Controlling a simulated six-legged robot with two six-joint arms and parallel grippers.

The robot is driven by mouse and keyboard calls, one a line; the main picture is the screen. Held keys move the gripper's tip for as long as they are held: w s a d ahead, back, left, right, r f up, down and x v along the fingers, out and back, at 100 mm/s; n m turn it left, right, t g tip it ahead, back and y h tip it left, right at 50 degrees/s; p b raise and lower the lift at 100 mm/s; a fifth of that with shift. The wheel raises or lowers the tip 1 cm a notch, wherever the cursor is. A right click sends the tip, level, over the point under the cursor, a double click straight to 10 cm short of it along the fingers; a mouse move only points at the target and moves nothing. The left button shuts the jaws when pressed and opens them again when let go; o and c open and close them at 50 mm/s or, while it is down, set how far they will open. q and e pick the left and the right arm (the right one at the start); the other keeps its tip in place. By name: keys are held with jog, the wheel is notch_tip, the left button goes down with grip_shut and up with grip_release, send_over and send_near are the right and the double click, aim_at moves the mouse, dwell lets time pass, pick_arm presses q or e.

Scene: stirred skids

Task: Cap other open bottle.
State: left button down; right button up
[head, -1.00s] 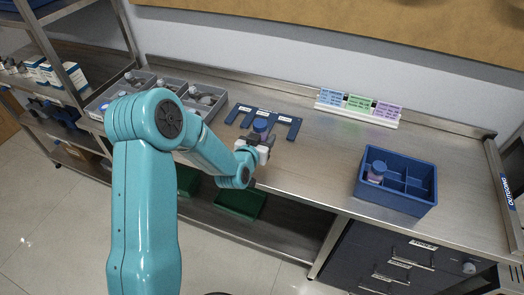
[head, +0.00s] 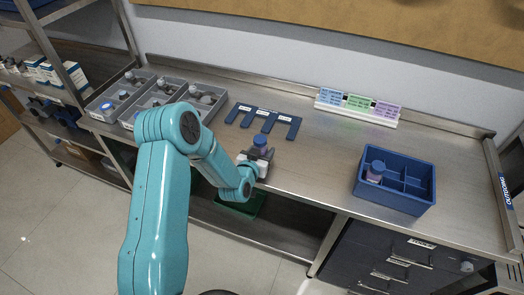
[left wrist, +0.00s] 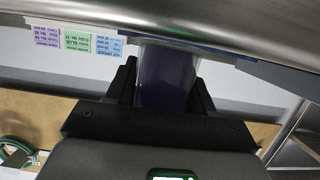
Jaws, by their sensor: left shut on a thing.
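My left gripper (head: 257,157) is shut on a bottle with a blue top (head: 260,141), held upright near the front edge of the bench. In the left wrist view the bottle's purple body (left wrist: 166,78) sits between the two dark fingers; its top is out of that picture. I cannot tell whether the bottle touches the bench. Another blue-topped bottle (head: 376,169) stands in the left part of the blue divided crate (head: 400,202). My right gripper is not in view.
A flat blue slotted holder (head: 264,113) lies behind my left gripper. Grey divided trays (head: 150,103) with bottles and small parts stand at the back left. A stand with coloured cards (head: 358,108) is at the back. The bench between holder and crate is clear.

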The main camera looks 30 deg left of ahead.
pick_arm(q)
jog(key=c, duration=0.8)
grip_release()
jog(key=shift+f, duration=0.2)
jog(key=o, duration=0.4)
jog(key=shift+r, duration=0.1)
